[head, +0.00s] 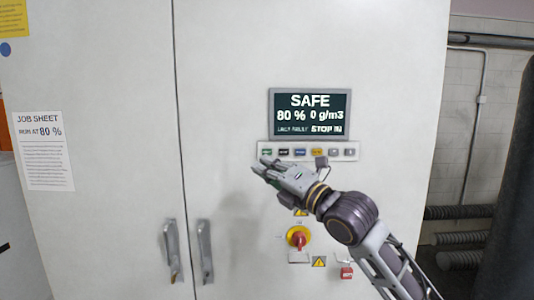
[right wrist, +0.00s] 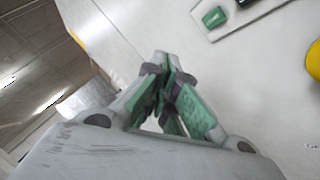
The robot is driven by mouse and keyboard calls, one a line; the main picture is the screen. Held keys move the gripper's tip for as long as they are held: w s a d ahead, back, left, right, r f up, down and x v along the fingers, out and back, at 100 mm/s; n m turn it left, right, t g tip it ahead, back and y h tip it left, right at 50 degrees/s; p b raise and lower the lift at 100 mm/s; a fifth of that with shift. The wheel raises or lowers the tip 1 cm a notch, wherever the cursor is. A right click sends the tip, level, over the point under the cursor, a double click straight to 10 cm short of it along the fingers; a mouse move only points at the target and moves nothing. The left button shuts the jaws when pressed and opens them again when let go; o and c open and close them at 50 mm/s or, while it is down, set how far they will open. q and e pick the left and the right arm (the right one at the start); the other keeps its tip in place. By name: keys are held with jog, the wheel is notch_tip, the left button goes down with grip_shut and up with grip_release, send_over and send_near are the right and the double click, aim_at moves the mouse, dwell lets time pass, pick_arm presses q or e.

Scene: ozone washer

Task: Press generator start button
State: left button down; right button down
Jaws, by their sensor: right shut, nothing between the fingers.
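In the right wrist view the closed fingertips (right wrist: 168,62) appear apart from the green button, which is up and to the right. I cannot tell their distance from the cabinet face. My left gripper is not in view.
A display (head: 310,114) above the strip reads SAFE, 80 % and 0 g/m3. Two door handles (head: 204,252) are lower left. A job sheet (head: 43,150) reads RUN AT 80 %.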

jog(key=w+p, duration=0.1)
jog(key=w, duration=0.6)
jog(key=shift+w, duration=0.35)
jog(key=shift+w+r+p, duration=0.1)
jog(key=shift+w+p, duration=0.35)
jog(key=shift+w, duration=0.3)
dwell(2.6)
jog(key=shift+s, duration=0.75)
jog(key=shift+s, duration=0.1)
dwell(0.4)
jog(key=shift+s+b, duration=0.55)
jog(key=shift+s, duration=1.9)
